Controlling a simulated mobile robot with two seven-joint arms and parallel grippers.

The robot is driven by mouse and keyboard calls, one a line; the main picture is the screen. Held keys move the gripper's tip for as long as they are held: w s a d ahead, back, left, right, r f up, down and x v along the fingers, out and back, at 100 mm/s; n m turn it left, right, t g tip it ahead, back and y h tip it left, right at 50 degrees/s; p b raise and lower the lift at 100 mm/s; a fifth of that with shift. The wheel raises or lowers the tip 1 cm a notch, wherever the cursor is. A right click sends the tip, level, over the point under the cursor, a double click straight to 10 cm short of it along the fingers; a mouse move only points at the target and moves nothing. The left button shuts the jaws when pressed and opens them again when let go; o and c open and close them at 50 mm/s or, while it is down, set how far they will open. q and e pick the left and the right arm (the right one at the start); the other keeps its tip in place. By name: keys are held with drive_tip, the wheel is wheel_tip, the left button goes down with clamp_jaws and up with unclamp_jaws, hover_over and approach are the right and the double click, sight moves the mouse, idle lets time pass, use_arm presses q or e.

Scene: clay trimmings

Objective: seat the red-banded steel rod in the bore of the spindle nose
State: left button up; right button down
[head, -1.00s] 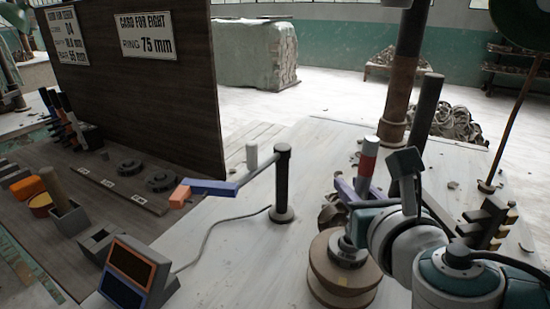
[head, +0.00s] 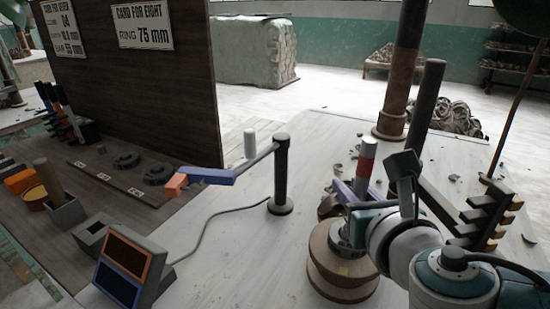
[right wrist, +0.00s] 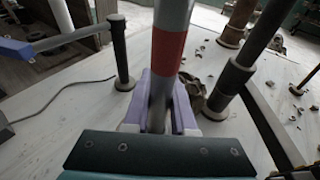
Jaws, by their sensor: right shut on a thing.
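The steel rod with a red band (head: 367,160) stands nearly upright in my right gripper (head: 350,192), whose purple fingers are shut on it below the band. The right wrist view shows the red band (right wrist: 168,52) close up, and the rod running down between the fingers (right wrist: 158,108). The rod's lower end and the bore are hidden by my gripper and wrist, so I cannot tell whether the rod is in the bore. My left gripper is not in view.
A black post (head: 281,175) with a blue, orange-tipped arm (head: 205,177) stands left of the spindle. A dark thick rod (head: 425,105) and a pronged rack (head: 485,215) are on the right. A two-panel box (head: 130,270) stands front left. The pale tabletop between is mostly clear.

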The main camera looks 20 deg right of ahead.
drive_tip(key=shift+f+b, duration=0.4)
drive_tip(key=shift+f, duration=0.15)
drive_tip(key=c, duration=0.7)
unclamp_jaws()
drive_tip(key=shift+o, duration=0.2)
drive_tip(key=p+v, duration=0.1)
drive_tip(key=v, duration=0.9)
drive_tip(key=shift+p, duration=0.35)
